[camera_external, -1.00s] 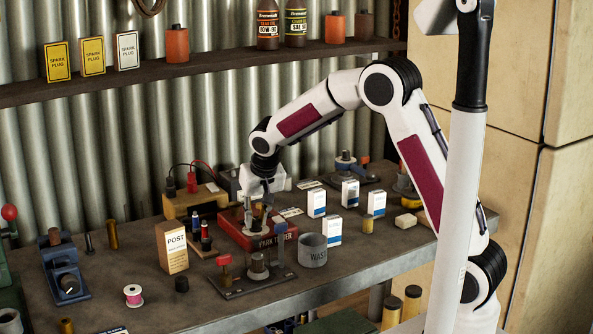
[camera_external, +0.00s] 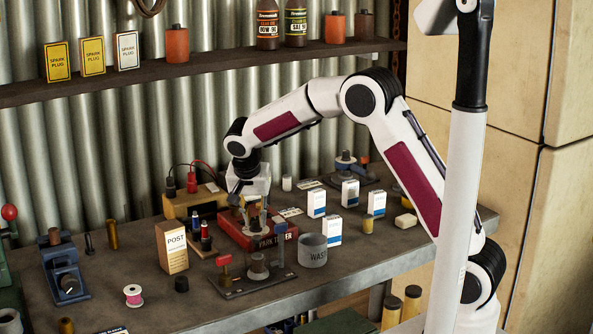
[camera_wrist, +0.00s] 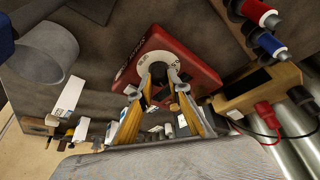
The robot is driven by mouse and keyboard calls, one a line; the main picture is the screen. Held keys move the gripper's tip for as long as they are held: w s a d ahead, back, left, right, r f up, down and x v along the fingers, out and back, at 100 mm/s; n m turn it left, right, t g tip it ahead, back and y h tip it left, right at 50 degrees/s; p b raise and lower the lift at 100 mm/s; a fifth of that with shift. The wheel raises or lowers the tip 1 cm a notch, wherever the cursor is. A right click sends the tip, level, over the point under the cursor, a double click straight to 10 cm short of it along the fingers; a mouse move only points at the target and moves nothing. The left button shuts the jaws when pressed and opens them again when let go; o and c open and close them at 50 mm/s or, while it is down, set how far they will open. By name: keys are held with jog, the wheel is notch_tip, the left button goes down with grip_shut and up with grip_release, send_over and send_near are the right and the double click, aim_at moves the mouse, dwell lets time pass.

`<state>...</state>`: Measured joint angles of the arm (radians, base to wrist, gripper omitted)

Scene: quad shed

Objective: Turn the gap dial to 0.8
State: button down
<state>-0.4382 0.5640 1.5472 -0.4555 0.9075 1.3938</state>
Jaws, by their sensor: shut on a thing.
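The red spark tester box (camera_external: 284,239) sits on the workbench; it shows also in the wrist view (camera_wrist: 198,66). On its top is a white round dial face (camera_wrist: 163,40) with a dark knob (camera_wrist: 157,71) at its middle. My gripper (camera_wrist: 161,82) is over the box with its fingers on either side of the knob, shut on it. In the external view my gripper (camera_external: 253,218) reaches down onto the box and hides most of the dial. The dial's numbers and pointer are too small to read.
A grey waste cup (camera_external: 313,251) stands right of the tester, with several white-blue boxes (camera_external: 332,230) nearby. A POST box (camera_external: 172,248) stands to the left. A stand (camera_external: 257,268) is in front.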

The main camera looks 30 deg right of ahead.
jog(key=shift+f+m+g, duration=0.1)
jog(key=shift+m+g, duration=0.2)
jog(key=shift+m, duration=0.2)
jog(key=c, duration=1.9)
grip_release()
jog(key=shift+n, duration=0.4)
jog(key=shift+d+n+t+y, duration=0.1)
jog(key=shift+n+t+y, duration=0.25)
jog(key=shift+n, duration=0.65)
jog(key=shift+d+n+t+y, duration=0.1)
jog(key=shift+n+t+y, duration=0.2)
jog(key=shift+n, duration=0.7)
jog(key=shift+n+y, duration=0.25)
jog(key=shift+n, duration=0.35)
jog(key=shift+n+y, duration=0.6)
jog(key=shift+n, duration=1)
